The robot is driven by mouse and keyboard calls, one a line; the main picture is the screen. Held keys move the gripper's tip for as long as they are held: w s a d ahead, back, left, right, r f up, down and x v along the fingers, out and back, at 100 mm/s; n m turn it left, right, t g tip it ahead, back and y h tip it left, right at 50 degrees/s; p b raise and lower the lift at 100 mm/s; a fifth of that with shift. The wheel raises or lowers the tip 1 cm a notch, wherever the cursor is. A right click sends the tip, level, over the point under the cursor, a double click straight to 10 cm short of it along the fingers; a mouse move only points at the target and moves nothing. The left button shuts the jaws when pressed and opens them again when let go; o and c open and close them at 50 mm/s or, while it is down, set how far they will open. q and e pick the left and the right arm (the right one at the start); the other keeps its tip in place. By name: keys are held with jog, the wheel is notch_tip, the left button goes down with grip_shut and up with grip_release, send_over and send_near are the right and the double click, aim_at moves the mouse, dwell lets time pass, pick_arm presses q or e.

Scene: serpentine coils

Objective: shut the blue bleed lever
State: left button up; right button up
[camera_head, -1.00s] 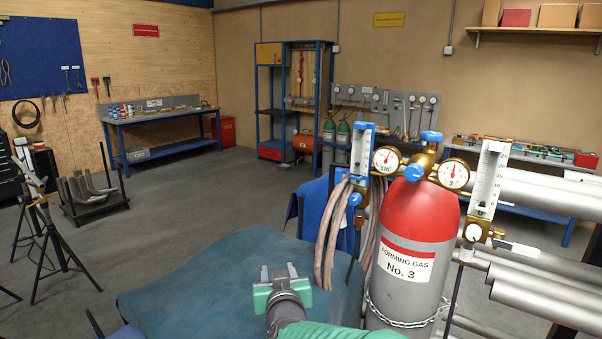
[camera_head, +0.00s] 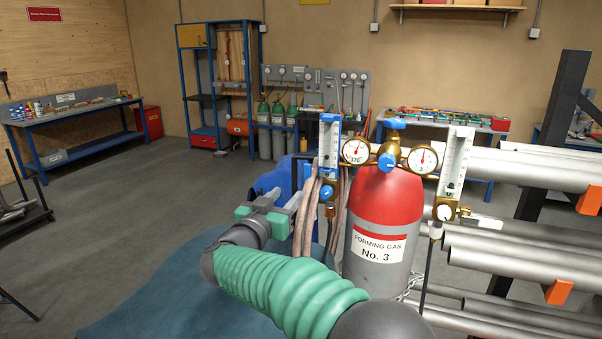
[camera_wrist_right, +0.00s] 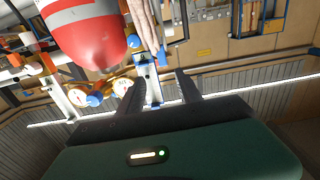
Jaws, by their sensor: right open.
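A small blue handle (camera_head: 327,192), which I take to be the bleed lever, sits on the brass fitting below the blue-framed left flowmeter (camera_head: 330,145). A blue part there also shows in the right wrist view (camera_wrist_right: 162,56), beyond the fingers; its exact position is unclear. My right gripper (camera_head: 291,212) is open and empty, left of the handle and apart from it, with the pink hoses (camera_head: 308,212) close to its fingers. In the right wrist view my right gripper (camera_wrist_right: 158,85) spreads its fingers toward the flowmeter. My left gripper is not in view.
The red-topped gas cylinder (camera_head: 378,235) stands right of the hoses. Its regulator (camera_head: 390,150) has two gauges and blue knobs. A second flowmeter (camera_head: 455,165) is on the right, near metal pipes (camera_head: 500,250). A blue-green covered surface (camera_head: 150,300) lies below my arm.

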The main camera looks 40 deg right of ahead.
jog(key=p, duration=0.2)
send_near(306, 173)
jog(key=d, duration=0.3)
jog(key=w+d, duration=0.1)
jog(key=w, duration=0.1)
jog(key=w+d, duration=0.1)
jog(key=shift+w+d+r+p, duration=0.15)
jog(key=shift+d+r+p, duration=0.15)
jog(key=shift+p, duration=0.05)
jog(key=shift+w+d, duration=0.2)
jog(key=shift+d, duration=0.25)
jog(key=shift+d+f, duration=0.3)
jog(key=shift+d, duration=0.55)
jog(key=shift+c, duration=1.4)
jog(key=shift+w+a, duration=0.15)
jog(key=shift+a, duration=0.15)
grip_shut()
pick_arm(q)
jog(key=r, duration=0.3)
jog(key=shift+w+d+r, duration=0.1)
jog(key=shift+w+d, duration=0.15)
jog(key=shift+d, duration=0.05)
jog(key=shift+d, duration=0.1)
